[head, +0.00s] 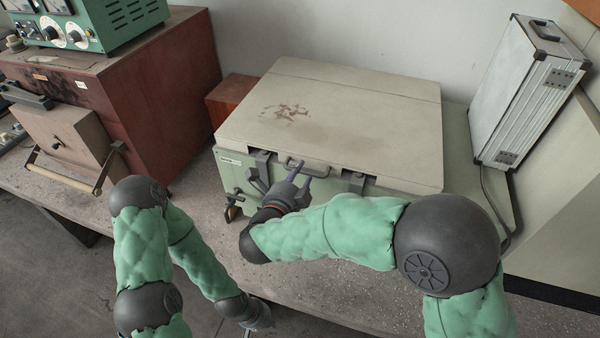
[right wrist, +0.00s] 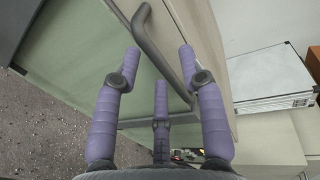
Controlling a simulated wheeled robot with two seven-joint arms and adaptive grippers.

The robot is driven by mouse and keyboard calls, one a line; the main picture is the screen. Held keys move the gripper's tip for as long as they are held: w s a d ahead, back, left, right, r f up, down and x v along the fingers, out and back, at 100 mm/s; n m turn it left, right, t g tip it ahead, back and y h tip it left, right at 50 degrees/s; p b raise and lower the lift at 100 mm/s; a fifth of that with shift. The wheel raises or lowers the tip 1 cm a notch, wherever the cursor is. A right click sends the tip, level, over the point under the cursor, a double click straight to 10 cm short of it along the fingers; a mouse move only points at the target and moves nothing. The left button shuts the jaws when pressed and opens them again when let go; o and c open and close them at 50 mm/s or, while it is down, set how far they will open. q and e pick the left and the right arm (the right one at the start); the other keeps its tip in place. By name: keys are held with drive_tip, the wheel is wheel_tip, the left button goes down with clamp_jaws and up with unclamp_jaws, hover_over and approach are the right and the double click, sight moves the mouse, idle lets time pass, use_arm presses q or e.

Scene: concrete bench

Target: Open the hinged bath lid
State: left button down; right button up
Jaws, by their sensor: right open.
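The bath is a pale green box (head: 232,172) with a cream hinged lid (head: 350,115) lying shut on top, stained brown near its left. A grey handle (head: 309,167) sits at the lid's front edge between dark latches. My right gripper (head: 300,178) is open at the handle. In the right wrist view the handle (right wrist: 150,32) runs slanting across the space between the spread purple fingers of this gripper (right wrist: 159,62); I cannot tell whether they touch it. My left gripper (head: 258,326) hangs low in front of the bench, away from the bath, its fingers barely visible.
A silver case (head: 525,95) stands right of the bath, close to the lid. A dark red cabinet (head: 170,80) with a green instrument (head: 110,20) on top stands at the left. A small tap (head: 232,208) juts from the bath's front. The speckled bench (head: 310,255) is clear in front.

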drive_tip(key=shift+x, duration=0.95)
clamp_jaws()
drive_tip(key=shift+r, duration=0.1)
